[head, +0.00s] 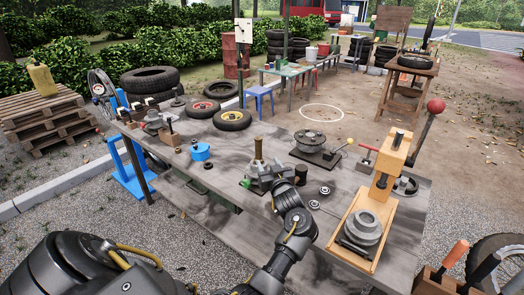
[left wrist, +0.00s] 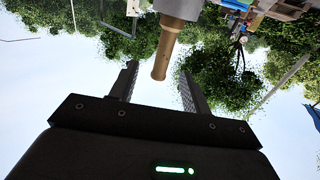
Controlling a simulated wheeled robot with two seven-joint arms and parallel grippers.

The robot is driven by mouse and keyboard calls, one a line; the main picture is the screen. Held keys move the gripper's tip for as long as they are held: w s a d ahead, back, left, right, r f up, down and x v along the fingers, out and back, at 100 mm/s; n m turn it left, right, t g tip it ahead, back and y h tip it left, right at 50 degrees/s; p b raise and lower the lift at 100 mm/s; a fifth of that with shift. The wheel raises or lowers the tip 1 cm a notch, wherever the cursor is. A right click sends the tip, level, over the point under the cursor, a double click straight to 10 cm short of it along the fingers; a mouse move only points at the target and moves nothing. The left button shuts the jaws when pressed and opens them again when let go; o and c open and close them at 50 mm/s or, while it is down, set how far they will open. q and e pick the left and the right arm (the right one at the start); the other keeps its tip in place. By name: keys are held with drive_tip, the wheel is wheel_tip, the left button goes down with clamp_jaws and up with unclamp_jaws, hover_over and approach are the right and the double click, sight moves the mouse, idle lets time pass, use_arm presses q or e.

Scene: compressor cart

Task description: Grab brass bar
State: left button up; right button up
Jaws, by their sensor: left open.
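The brass bar (head: 258,149) stands upright in a grey vise-like holder (head: 259,183) on the workbench. My right gripper is not in view.
Tires lie on the ground behind. The front left of the bench top is mostly clear.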

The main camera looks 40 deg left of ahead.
sight(260, 152)
use_arm(q)
drive_tip(key=x, duration=0.3)
drive_tip(key=shift+s+a, duration=0.15)
drive_tip(key=shift+a, duration=0.15)
drive_tip(key=shift+x, duration=0.8)
drive_tip(key=p+x, duration=0.1)
drive_tip(key=x, duration=0.4)
drive_tip(key=shift+s+a+f, duration=0.1)
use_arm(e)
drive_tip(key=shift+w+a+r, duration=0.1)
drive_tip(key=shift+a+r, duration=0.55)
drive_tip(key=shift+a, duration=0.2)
use_arm(q)
drive_tip(key=shift+c, duration=0.2)
clamp_jaws()
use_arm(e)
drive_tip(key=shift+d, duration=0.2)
